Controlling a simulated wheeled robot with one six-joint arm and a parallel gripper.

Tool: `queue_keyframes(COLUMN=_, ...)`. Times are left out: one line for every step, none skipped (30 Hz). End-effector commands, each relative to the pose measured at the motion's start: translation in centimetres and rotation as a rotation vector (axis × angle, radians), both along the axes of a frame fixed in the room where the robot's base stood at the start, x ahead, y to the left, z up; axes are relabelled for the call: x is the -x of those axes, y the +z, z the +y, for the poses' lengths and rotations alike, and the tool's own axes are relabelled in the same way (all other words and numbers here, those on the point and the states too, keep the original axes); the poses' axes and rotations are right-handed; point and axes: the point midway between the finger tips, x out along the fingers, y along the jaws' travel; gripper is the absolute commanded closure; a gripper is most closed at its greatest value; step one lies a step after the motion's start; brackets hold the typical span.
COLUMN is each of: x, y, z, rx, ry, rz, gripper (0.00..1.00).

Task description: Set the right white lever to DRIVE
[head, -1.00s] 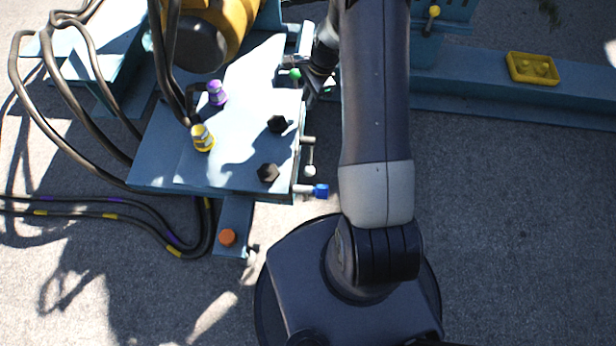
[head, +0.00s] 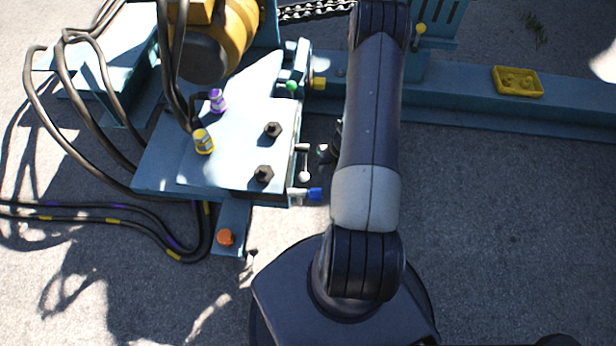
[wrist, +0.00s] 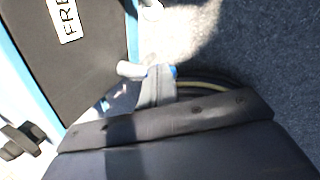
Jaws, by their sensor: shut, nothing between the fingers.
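The white-tipped lever (head: 304,170) hangs at the right edge of the blue plate in the head view, its white knob pointing toward my base. Just below it is a blue knob (head: 315,194) on a pale stem. My gripper (head: 323,152) is just right of the lever in the head view, partly hidden by my arm, with a small gap between them. In the wrist view my gripper (wrist: 155,88) is shut and empty, beside a white rod (wrist: 130,68) with blue behind the fingertips. A dark panel (wrist: 65,60) shows the letters "FRE"; other lettering is out of view.
The blue plate (head: 230,140) carries purple (head: 217,101) and yellow (head: 203,141) fittings and two black bolts. A green knob (head: 292,86) and a yellow block (head: 319,83) are at its upper right. Black cables lie at left. Open ground lies right, below the blue beam (head: 450,105).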

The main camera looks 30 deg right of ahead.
Motion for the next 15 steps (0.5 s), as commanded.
queue_keyframes(x=0.0, y=0.0, z=0.0, rx=0.000, ry=0.001, rz=0.000, gripper=1.00)
queue_keyframes(x=0.0, y=0.0, z=0.0, rx=0.000, ry=0.002, rz=-0.001, gripper=1.00)
queue_keyframes(x=0.0, y=0.0, z=0.0, rx=0.001, ry=0.003, rz=-0.001, gripper=1.00)
queue_keyframes(x=0.0, y=-0.1, z=0.0, rx=0.001, ry=0.003, rz=-0.001, gripper=1.00)
queue_keyframes(x=-0.1, y=-0.2, z=0.1, rx=0.000, ry=0.003, rz=-0.001, gripper=1.00)
queue_keyframes(x=-0.1, y=-0.5, z=0.1, rx=0.000, ry=0.004, rz=0.000, gripper=1.00)
queue_keyframes(x=-0.2, y=-0.7, z=0.2, rx=0.000, ry=0.004, rz=0.000, gripper=1.00)
queue_keyframes(x=-0.2, y=-1.0, z=0.3, rx=-0.001, ry=0.003, rz=0.000, gripper=1.00)
queue_keyframes(x=-0.3, y=-1.6, z=0.5, rx=-0.001, ry=0.005, rz=0.001, gripper=1.00)
queue_keyframes(x=-0.3, y=-2.1, z=0.6, rx=-0.001, ry=0.005, rz=0.001, gripper=1.00)
queue_keyframes(x=-0.4, y=-2.6, z=0.8, rx=-0.001, ry=0.006, rz=0.001, gripper=1.00)
queue_keyframes(x=-0.6, y=-3.4, z=1.0, rx=0.000, ry=0.006, rz=0.000, gripper=1.00)
queue_keyframes(x=-0.7, y=-4.0, z=1.2, rx=-0.001, ry=0.006, rz=0.001, gripper=1.00)
queue_keyframes(x=-0.8, y=-4.7, z=1.3, rx=-0.002, ry=0.005, rz=0.001, gripper=1.00)
queue_keyframes(x=-0.9, y=-5.5, z=1.6, rx=-0.002, ry=0.007, rz=0.002, gripper=1.00)
